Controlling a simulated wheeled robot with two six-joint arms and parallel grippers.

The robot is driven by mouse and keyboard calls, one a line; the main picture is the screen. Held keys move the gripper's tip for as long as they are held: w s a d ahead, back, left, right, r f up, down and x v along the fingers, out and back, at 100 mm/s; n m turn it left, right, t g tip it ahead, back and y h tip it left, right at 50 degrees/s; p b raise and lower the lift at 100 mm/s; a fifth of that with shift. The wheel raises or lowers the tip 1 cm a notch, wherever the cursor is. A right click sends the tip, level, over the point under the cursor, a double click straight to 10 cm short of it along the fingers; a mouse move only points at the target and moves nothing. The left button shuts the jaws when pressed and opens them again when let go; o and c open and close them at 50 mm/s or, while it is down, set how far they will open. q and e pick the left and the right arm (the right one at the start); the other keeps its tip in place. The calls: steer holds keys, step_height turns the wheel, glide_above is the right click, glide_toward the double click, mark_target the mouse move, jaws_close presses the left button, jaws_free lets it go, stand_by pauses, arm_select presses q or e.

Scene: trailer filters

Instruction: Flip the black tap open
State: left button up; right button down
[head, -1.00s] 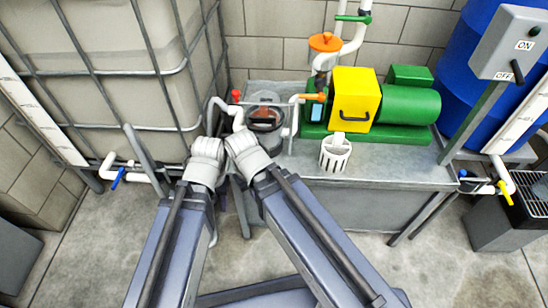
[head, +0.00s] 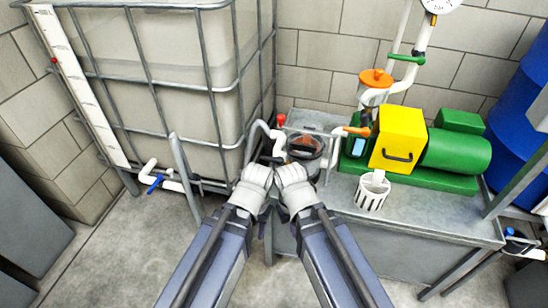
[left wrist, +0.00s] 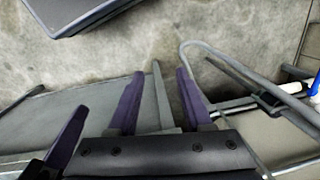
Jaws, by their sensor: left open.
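A small dark fitting (head: 195,180), which may be the black tap, shows beside a grey post on the low white pipe under the caged tank; it is too small to tell its handle position. In the left wrist view a black piece (left wrist: 268,100) sits on a pipe right of my left gripper. My left gripper (left wrist: 160,82) has its purple fingers wide apart, with nothing gripped and a grey bar behind the gap. In the head view its fingers are mostly hidden by my wrist. My right gripper's fingers are hidden behind its wrist.
A blue-handled valve (head: 155,184) is on the low white pipe at left. The caged tank (head: 170,85) stands behind. A steel bench (head: 430,215) carries a strainer pot (head: 304,148), a yellow guard (head: 398,138) and a green motor (head: 458,151). The floor at lower left is clear.

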arm_select(q)
steer(key=shift+r, duration=0.1)
steer(key=shift+c, duration=0.7)
steer(key=shift+t+h, duration=0.4)
steer(key=shift+t, duration=0.1)
steer(key=w+r+p, duration=0.1)
steer(key=r+p, duration=0.1)
steer(key=w+r+p, duration=0.2)
steer(key=w+d+r+p, duration=0.1)
steer(key=r+p, duration=0.1)
steer(key=shift+w+d+r+p, duration=0.1)
steer(key=shift+w+r+p, duration=0.1)
steer(key=shift+w+p, duration=0.15)
steer(key=c, duration=0.6)
steer(key=w+r+t+p, duration=0.1)
steer(key=w+r+p, duration=0.3)
steer(key=w+d+r+t+h+p, duration=0.1)
steer(key=w+r+p, duration=0.3)
steer(key=r, duration=0.1)
steer(key=w+d+r+p, duration=0.1)
steer(key=w+r+p, duration=0.3)
steer(key=r+p, duration=0.1)
steer(key=shift+n+t+h, duration=0.3)
steer(key=shift+n+t, duration=0.1)
jaws_close()
steer(key=shift+w+r, duration=0.35)
steer(key=shift+w, duration=0.1)
